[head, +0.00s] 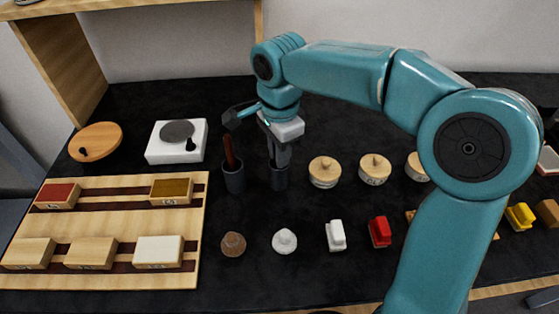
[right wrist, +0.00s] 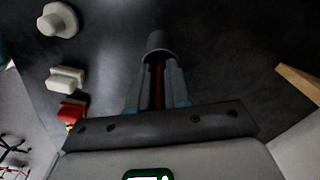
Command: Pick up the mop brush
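Two dark cups stand side by side on the black table. The left cup (head: 233,176) holds a brush with a reddish-brown handle (head: 229,150). My right gripper (head: 278,160) points down over the right cup (head: 279,179), its fingers just above the rim. In the right wrist view, a reddish-brown handle (right wrist: 158,85) rises from the cup (right wrist: 157,42) and lies between the two fingers. Whether they press on it I cannot tell. The brush heads are hidden in the cups, so I cannot tell which is the mop brush. My left gripper is not in view.
A wooden tray (head: 110,221) with labelled blocks lies at the left. A white box (head: 176,142) and a round wooden disc (head: 96,141) are behind it. Round wooden lids (head: 324,172) stand right of the cups. Small stamp-like pieces (head: 285,242) are in front.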

